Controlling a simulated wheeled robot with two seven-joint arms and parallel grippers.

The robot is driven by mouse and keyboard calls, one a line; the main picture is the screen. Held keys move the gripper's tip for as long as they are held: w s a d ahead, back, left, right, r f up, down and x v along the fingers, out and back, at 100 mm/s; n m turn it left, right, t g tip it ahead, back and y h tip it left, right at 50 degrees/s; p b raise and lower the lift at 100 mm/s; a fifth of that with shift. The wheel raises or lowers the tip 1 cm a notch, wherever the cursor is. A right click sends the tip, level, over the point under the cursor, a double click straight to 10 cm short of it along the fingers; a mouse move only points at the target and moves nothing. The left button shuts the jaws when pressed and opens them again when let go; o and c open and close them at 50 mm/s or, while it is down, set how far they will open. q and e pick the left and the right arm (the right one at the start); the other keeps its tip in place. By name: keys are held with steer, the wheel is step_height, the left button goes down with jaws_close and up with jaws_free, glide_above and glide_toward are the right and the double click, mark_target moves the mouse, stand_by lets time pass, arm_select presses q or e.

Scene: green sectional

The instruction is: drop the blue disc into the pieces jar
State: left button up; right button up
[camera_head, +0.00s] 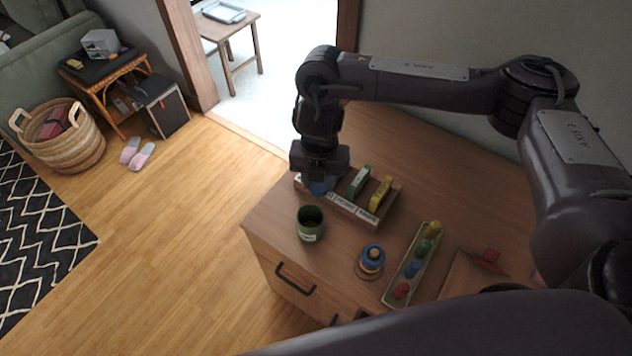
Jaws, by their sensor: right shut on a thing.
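The blue disc (318,187) shows under my right gripper (319,180), which points down over the left end of a wooden rack. My right gripper is shut on the disc; its fingers hide part of it. I cannot tell whether the disc still touches the rack. A green jar (311,224) with a dark open mouth and a pale label stands upright on the wooden cabinet top, just below the gripper in the picture and apart from it. It looks like the pieces jar. My left gripper is not in view.
The wooden rack (374,215) holds a green and a yellow piece. A stacking toy (372,258) with blue rings and a tray (389,296) of coloured knobs stand to the right. The cabinet's left edge (243,226) is near the jar. My right arm spans the upper right.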

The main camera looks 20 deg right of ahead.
steer(key=n, duration=0.4)
steer(key=shift+s+a+f+p, duration=0.25)
steer(key=shift+f+p, duration=0.05)
steer(key=shift+f, duration=0.1)
steer(key=n, duration=0.1)
steer(key=f+n, duration=0.1)
steer(key=shift+s+a+n, duration=0.15)
steer(key=shift+a+n, duration=0.05)
steer(key=shift+n, duration=0.2)
step_height(320, 180, down, 6)
steer(key=b, duration=0.5)
steer(key=shift+r, duration=0.1)
steer(key=o, duration=1)
steer(key=shift+o, duration=0.2)
steer(key=shift+r, duration=3.9)
